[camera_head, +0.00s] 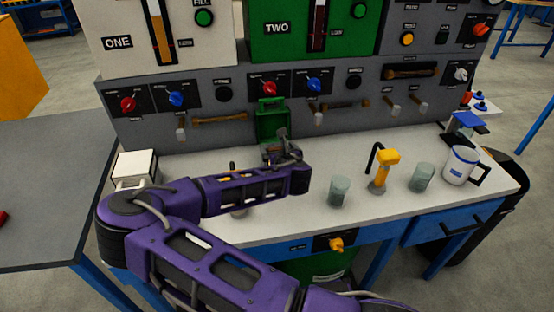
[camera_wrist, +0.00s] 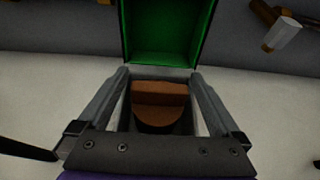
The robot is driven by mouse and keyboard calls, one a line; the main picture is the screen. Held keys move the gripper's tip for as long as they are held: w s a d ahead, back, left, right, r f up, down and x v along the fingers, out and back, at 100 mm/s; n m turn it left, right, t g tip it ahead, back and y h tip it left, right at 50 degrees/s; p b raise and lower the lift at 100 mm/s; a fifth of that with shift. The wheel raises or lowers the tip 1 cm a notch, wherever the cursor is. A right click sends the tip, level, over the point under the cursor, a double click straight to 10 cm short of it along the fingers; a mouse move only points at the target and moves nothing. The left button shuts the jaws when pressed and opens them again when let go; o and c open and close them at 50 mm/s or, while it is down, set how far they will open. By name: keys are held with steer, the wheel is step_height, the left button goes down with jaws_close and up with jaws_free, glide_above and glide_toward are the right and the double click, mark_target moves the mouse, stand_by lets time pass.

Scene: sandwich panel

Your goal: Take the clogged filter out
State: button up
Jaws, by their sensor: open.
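A green open-fronted housing (camera_head: 271,120) is on the grey panel above the bench, and it shows from close up in the wrist view (camera_wrist: 162,30). A brown block with a rounded near end, apparently the clogged filter (camera_wrist: 160,95), sits in front of and below the green opening. My gripper (camera_wrist: 159,76) is open, with one finger on each side of the brown block. I cannot tell whether the fingers touch it. In the head view my gripper (camera_head: 284,150) is just in front of the green housing, and my arm hides the filter there.
A yellow-topped tap (camera_head: 382,170) stands between two glasses (camera_head: 339,191) (camera_head: 422,177), with a white mug (camera_head: 461,166) to the right. A white box (camera_head: 134,168) is at the bench's left end. Knobs and handles project from the panel. The bench between my gripper and the glasses is clear.

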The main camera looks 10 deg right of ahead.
steer(key=shift+c, duration=0.3)
steer(key=c, duration=1.2)
